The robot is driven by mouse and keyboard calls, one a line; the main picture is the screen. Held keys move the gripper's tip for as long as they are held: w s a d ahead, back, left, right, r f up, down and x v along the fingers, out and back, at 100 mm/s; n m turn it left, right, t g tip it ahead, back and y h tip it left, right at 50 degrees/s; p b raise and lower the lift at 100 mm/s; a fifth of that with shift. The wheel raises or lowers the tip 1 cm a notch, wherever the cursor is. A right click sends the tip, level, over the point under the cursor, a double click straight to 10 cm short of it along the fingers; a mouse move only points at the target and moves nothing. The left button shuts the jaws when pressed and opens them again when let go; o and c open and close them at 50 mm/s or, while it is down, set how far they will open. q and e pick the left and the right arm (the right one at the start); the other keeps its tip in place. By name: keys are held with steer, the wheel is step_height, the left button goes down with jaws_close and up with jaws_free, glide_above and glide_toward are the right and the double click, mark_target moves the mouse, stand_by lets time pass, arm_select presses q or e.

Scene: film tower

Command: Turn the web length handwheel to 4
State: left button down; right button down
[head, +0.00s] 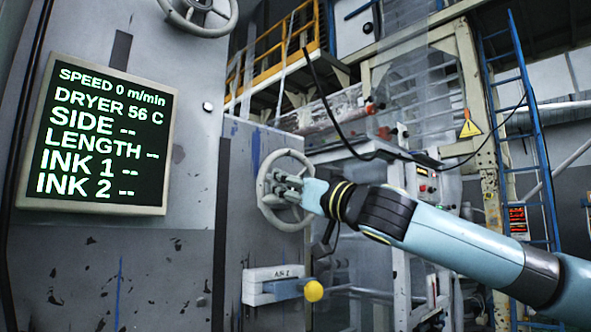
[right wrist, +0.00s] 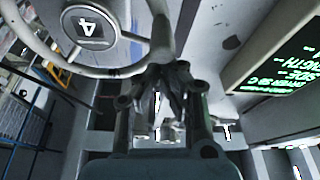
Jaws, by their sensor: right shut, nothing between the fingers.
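A grey handwheel (head: 262,188) is mounted on the grey cabinet at the centre of the head view. No name for it is readable. It also fills the upper left of the right wrist view (right wrist: 163,35), where its hub plate (right wrist: 88,27) bears a 4, turned in the picture. My right gripper (head: 282,187) is shut and empty at the wheel, covering part of its middle in the head view. In the right wrist view the fingers (right wrist: 163,115) are close by the rim; whether they touch it I cannot tell. My left gripper is not in view.
A display (head: 97,135) at left reads speed 0 m/min and dryer 56 C; side, length and both inks show dashes. Another handwheel (head: 203,30) is at the top. A bracket with a yellow knob (head: 313,291) sits below my right gripper. A blue ladder (head: 520,130) stands at right.

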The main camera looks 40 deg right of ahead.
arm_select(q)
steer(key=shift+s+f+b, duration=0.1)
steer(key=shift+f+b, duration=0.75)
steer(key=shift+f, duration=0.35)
arm_select(e)
steer(key=shift+d+f+n+y, duration=0.1)
steer(key=shift+f+n+y, duration=0.55)
steer(key=shift+n, duration=0.55)
